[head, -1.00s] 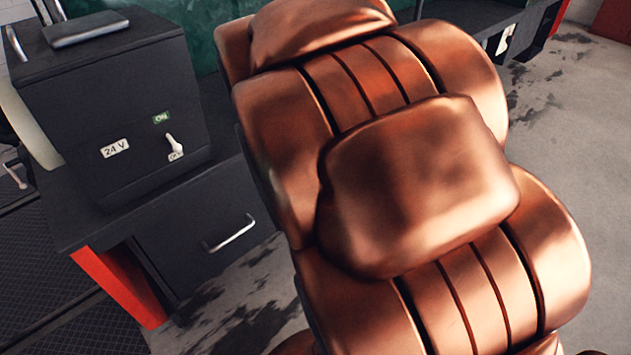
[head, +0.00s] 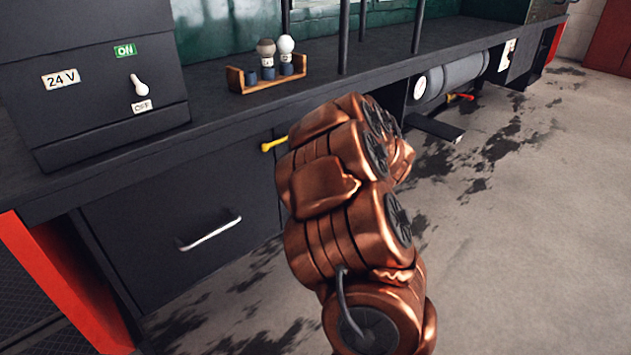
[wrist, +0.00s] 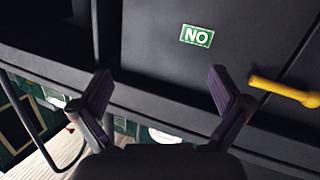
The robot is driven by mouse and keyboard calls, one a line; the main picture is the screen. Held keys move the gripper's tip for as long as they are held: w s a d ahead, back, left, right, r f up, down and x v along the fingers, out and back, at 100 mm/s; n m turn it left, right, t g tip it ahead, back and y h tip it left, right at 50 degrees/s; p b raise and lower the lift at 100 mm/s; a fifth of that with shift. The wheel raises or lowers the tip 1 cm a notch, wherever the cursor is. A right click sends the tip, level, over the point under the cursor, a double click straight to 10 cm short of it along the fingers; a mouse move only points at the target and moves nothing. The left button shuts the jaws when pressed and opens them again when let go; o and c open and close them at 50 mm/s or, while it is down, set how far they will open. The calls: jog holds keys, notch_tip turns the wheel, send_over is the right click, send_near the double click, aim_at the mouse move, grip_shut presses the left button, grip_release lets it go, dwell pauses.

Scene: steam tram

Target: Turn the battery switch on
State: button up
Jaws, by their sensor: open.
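The battery switch (head: 140,86) is a small white toggle on the front of a dark box (head: 75,110) at the left of the head view. Its thick end points down toward the OFF label (head: 141,106); the green ON label (head: 125,50) is above. A 24 V label (head: 60,79) is to the left. My gripper (wrist: 162,95) is open and empty in the wrist view. In the head view my copper arm hides it, well right of the switch. The switch does not show in the wrist view.
A yellow handle (head: 274,144) is beside my arm; a yellow handle also shows in the wrist view (wrist: 285,91). A green label (wrist: 196,36) there reads NO. A wooden rack (head: 268,84) holds bulbs on the counter. The drawer handle (head: 208,234) protrudes below. Floor at right is clear.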

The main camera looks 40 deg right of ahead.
notch_tip(320, 180, down, 11)
jog(key=s+a+n+t+y+b, duration=0.1)
jog(key=s+a+t+y+b, duration=0.15)
jog(key=y+b, duration=0.3)
jog(key=shift+w+d+b, duration=0.2)
jog(key=shift+w+b, duration=0.45)
jog(key=shift+w, duration=1.2)
jog(key=shift+w+d+b, duration=0.2)
jog(key=shift+w+b, duration=0.4)
jog(key=shift+w, duration=1.25)
jog(key=c, duration=0.9)
